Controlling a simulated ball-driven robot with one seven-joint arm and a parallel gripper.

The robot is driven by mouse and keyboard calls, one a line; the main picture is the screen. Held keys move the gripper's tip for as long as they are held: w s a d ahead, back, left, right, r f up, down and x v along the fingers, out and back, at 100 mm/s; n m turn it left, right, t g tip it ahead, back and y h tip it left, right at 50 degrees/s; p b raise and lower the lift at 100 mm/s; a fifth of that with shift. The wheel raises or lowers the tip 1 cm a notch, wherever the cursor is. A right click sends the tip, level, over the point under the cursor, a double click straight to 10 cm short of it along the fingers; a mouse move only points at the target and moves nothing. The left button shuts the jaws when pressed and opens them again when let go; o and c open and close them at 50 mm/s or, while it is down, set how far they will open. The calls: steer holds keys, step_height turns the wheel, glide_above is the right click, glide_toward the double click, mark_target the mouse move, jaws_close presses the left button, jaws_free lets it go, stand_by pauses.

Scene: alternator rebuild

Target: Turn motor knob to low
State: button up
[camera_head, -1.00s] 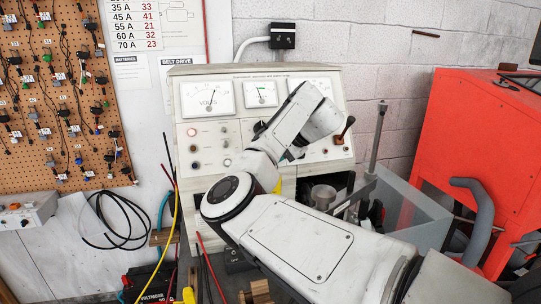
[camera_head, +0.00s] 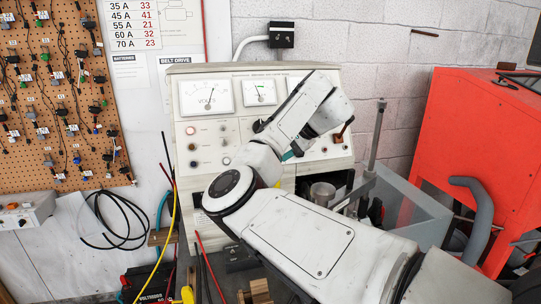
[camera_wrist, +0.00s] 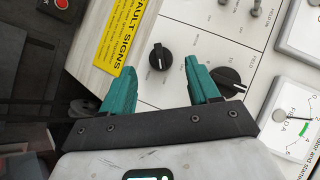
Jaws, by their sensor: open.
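In the wrist view, a small black knob (camera_wrist: 157,57) sits on the pale panel beside a yellow FAULT SIGNS label (camera_wrist: 118,42). I take it for the motor knob, but its small lettering is too blurred to read. My gripper (camera_wrist: 160,68) is open with teal fingers. The knob shows between the fingertips, and I cannot tell whether they touch it. A larger black knob (camera_wrist: 228,78) lies just right of the right finger. In the head view, my gripper (camera_head: 289,155) is mostly hidden by my arm, close to the test bench panel (camera_head: 205,143).
A FIELD A gauge (camera_wrist: 297,118) and toggle switches (camera_wrist: 256,8) are near the gripper. A red cabinet (camera_head: 475,135) is at the right.

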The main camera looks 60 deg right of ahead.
steer(key=p+v, duration=0.1)
steer(key=v, duration=0.6)
steer(key=shift+s+r, duration=0.15)
steer(key=shift+s, duration=0.05)
steer(key=shift+a, duration=0.15)
